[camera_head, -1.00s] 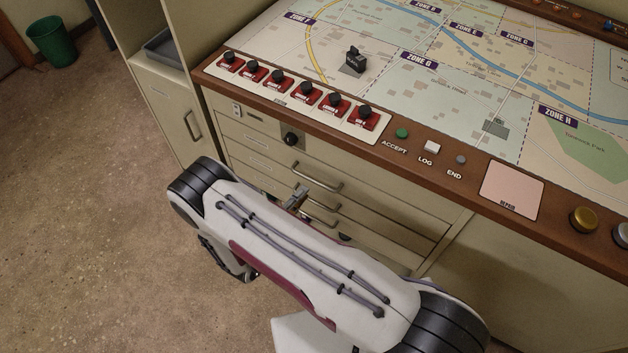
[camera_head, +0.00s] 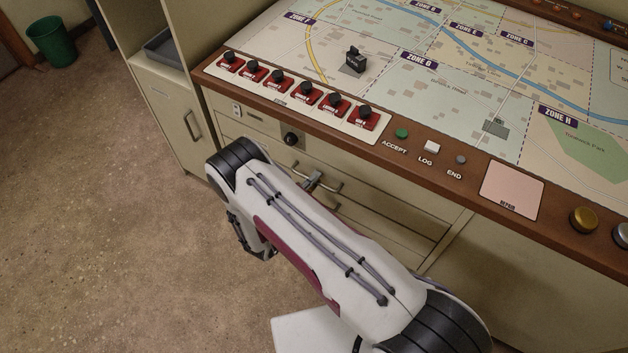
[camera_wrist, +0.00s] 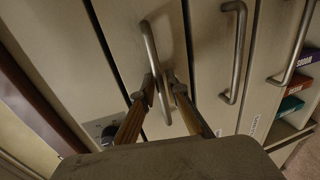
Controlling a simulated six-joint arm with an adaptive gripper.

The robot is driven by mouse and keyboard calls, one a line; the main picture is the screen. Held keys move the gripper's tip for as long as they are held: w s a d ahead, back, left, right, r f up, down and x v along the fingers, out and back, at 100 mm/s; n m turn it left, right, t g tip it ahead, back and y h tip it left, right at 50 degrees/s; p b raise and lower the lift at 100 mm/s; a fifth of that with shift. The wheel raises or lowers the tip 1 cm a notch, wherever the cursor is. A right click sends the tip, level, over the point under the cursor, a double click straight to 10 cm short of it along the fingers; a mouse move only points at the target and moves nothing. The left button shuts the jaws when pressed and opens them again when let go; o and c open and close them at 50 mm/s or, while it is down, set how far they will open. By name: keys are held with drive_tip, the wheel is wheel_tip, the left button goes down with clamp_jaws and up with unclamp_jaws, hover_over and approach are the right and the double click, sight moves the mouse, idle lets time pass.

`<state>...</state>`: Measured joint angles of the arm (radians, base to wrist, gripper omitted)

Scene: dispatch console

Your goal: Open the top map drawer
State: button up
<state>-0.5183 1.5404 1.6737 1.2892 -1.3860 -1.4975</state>
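The top map drawer (camera_head: 250,147) is a cream front under the console's brown edge and looks shut. Its metal bar handle (camera_head: 330,187) also shows in the wrist view (camera_wrist: 149,45), where it is nearest the brown edge. My gripper (camera_head: 313,179) is at this handle, partly hidden behind my arm in the head view. In the wrist view its two fingers (camera_wrist: 163,88) lie on either side of the bar, with a small gap visible between them. They look open around the bar, and firm contact is not visible.
A black knob (camera_head: 291,139) sits left of the handle. More drawer handles (camera_wrist: 236,50) follow below. The console top (camera_head: 480,90) carries a map, red switches and buttons. A side cabinet (camera_head: 172,115) stands to the left, with open floor (camera_head: 110,230) before it.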

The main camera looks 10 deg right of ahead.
drive_tip(key=shift+d, duration=0.1)
clamp_jaws()
drive_tip(key=f+v, duration=0.3)
drive_tip(key=v, duration=1.2)
drive_tip(key=s+a+f+v, duration=0.1)
drive_tip(key=f+v, duration=0.2)
drive_tip(key=v, duration=1.2)
drive_tip(key=shift+f, duration=0.2)
drive_tip(key=shift+w, duration=0.15)
unclamp_jaws()
